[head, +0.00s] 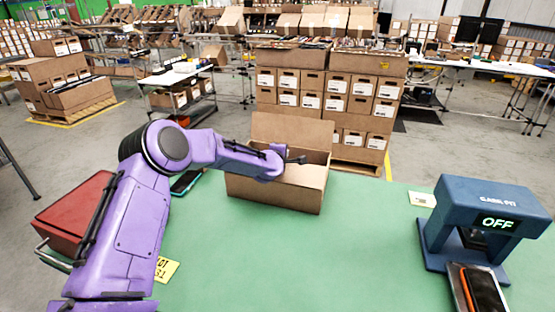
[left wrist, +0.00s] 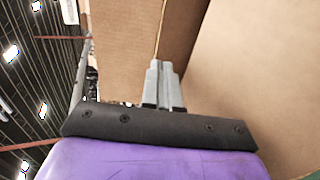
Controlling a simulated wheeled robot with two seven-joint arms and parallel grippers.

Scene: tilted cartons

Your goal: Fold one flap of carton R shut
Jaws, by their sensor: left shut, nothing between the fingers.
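One open brown carton (head: 275,194) stands on the green table; I take it as carton R. Its back flap (head: 290,128) stands up, leaning back a little. Part of its opening is hidden behind my left arm. My left gripper (head: 301,160) reaches over the opening from the left, with its fingers pointing right. In the left wrist view the left gripper's fingers (left wrist: 160,68) are shut with nothing between them. Cardboard panels (left wrist: 255,75) fill much of that view, close to the fingers; I cannot tell whether they touch. My right gripper is in neither view.
A blue machine (head: 485,215) reading OFF stands at the right, with a phone-like device (head: 480,290) at its front. A red box (head: 75,215) sits at the left behind my arm. A yellow card (head: 166,269) lies in front. The table's middle front is clear. Stacked cartons (head: 345,95) stand behind.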

